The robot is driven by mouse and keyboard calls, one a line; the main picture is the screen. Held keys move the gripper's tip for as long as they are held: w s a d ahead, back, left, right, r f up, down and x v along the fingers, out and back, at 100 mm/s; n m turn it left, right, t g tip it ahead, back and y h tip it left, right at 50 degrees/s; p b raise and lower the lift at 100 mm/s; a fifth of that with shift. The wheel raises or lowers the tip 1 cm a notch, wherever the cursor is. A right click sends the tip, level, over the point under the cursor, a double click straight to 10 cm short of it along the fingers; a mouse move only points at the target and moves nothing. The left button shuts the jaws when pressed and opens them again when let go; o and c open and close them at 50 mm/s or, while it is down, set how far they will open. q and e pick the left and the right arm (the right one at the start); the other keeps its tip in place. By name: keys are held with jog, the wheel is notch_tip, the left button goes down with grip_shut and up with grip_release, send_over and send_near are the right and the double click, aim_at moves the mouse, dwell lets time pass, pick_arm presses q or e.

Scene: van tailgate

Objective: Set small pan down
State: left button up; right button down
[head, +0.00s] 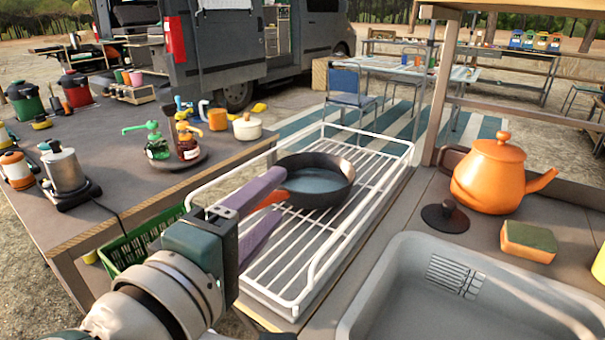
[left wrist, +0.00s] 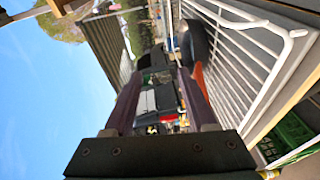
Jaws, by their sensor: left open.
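The small pan (head: 315,182), dark with an orange handle, sits upright on the white wire rack (head: 378,150). Its handle points toward my left gripper (head: 279,195). That gripper is open, its two purple fingers apart at the handle's end; in the head view they partly cover the handle. In the left wrist view (left wrist: 157,72) the orange handle (left wrist: 198,75) shows beside the right-hand finger, and the pan's dark side (left wrist: 196,42) lies beyond. I cannot tell whether a finger touches the handle. My right gripper is not in view.
Right of the rack are a grey sink (head: 440,305), a dark round lid (head: 445,216), an orange kettle (head: 490,177) and a sponge (head: 528,240). A table with bottles and pots (head: 110,150) stands left. A green crate (head: 140,250) sits below the rack's left side.

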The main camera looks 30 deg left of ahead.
pick_arm(q)
jog(key=s+d+m+g+h, duration=0.3)
jog(key=d+m+h, duration=0.2)
jog(key=d+m, duration=0.25)
jog(key=s+d+m+g+h, duration=0.25)
jog(key=d+m+h, duration=0.35)
jog(key=m, duration=0.3)
jog(key=s+a+f+m+g+y, duration=0.4)
jog(key=s+a+f+g+y, duration=0.3)
jog(key=s+a, duration=0.5)
jog(key=shift+s+f+g+y, duration=0.15)
jog(key=shift+f+g+y, duration=0.2)
jog(key=shift+f+y, duration=0.3)
jog(key=shift+r, duration=0.1)
notch_tip(320, 180, up, 49)
jog(key=p, duration=4.9)
jog(key=shift+r, duration=0.2)
